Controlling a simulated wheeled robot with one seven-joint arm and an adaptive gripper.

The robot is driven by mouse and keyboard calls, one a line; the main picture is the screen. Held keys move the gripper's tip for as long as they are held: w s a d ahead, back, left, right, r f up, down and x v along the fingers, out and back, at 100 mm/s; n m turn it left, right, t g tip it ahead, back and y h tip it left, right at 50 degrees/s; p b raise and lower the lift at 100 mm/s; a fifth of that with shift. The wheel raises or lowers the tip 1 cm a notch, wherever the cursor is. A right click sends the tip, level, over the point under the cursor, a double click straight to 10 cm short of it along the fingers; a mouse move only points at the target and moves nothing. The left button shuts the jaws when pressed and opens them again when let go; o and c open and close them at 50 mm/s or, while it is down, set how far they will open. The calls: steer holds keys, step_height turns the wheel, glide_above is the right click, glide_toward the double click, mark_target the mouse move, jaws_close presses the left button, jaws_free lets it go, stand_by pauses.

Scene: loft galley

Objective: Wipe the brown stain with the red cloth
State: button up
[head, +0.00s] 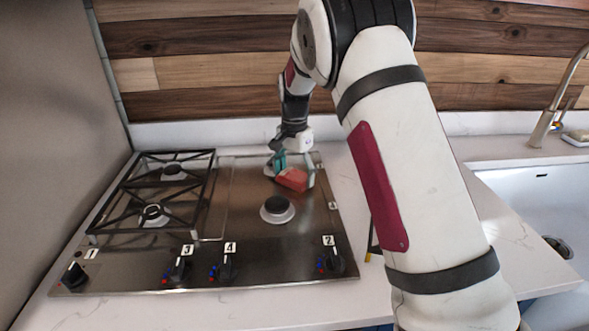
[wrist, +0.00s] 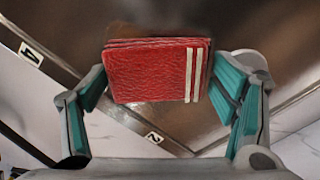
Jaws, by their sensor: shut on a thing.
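The red cloth (wrist: 150,72) is a folded pad with two white stripes near its right end in the wrist view. In the head view the cloth (head: 292,179) is low over the back right of the steel hob. My gripper (head: 295,172) is shut on it, with teal-padded fingers at either side. I cannot tell whether the cloth touches the hob. A dim brownish patch, perhaps the brown stain (wrist: 128,33), shows on the steel beyond the cloth in the wrist view. The cloth hides part of it. I cannot make out the stain in the head view.
The steel hob (head: 245,245) has a black grate (head: 150,205) on its left and a bare burner (head: 277,209) just in front of the cloth. Several knobs line its front edge. A sink (head: 545,205) and tap (head: 555,105) are at the right. A wooden backsplash stands behind.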

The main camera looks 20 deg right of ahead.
mark_target(298, 200)
steer(key=shift+s+a+f+p, duration=0.1)
steer(key=shift+s+a+p, duration=0.05)
steer(key=shift+s+p, duration=0.65)
steer(key=shift+s+a+f+p, duration=0.15)
steer(key=shift+s+p, duration=0.3)
steer(key=shift+s, duration=0.7)
steer(key=shift+s+a+r+p, duration=0.1)
steer(key=shift+s+a+p, duration=0.05)
steer(key=shift+s+p, duration=0.65)
steer(key=shift+s+a+f, duration=0.1)
steer(key=shift+s+f, duration=0.05)
steer(key=shift+s, duration=0.45)
steer(key=shift+f, duration=0.1)
steer(key=shift+r+p, duration=0.75)
steer(key=shift+r, duration=2.35)
steer(key=shift+w, duration=0.1)
step_height(298, 200, up, 3)
